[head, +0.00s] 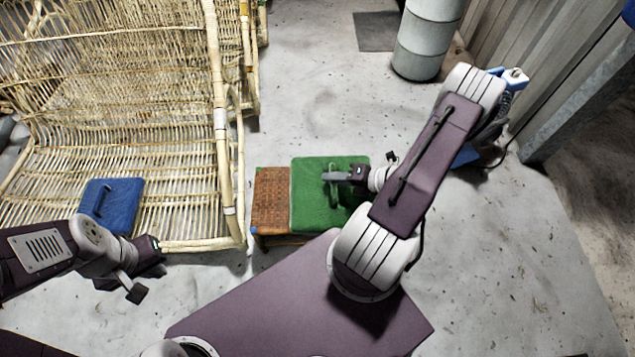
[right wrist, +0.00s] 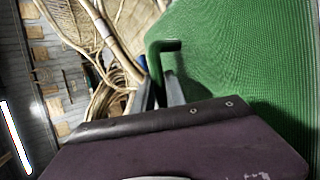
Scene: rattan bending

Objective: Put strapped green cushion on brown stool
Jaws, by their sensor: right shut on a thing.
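The green cushion (head: 308,205) covers the right part of the brown woven stool (head: 271,200); the stool's left strip shows beside it. I cannot tell whether the cushion rests on the seat or hangs just above it. My right gripper (head: 334,177) is shut on the cushion's green strap, which also shows in the right wrist view (right wrist: 157,62), with the green cushion (right wrist: 240,60) on the right there. My left gripper (head: 152,262) is by the sofa's front edge, away from the stool; its fingers are unclear.
A rattan sofa (head: 222,120) fills the left, with a blue strapped cushion (head: 112,200) on its seat. A grey barrel (head: 425,40) and a dark mat (head: 377,31) are at the back. Concrete floor is clear behind the stool.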

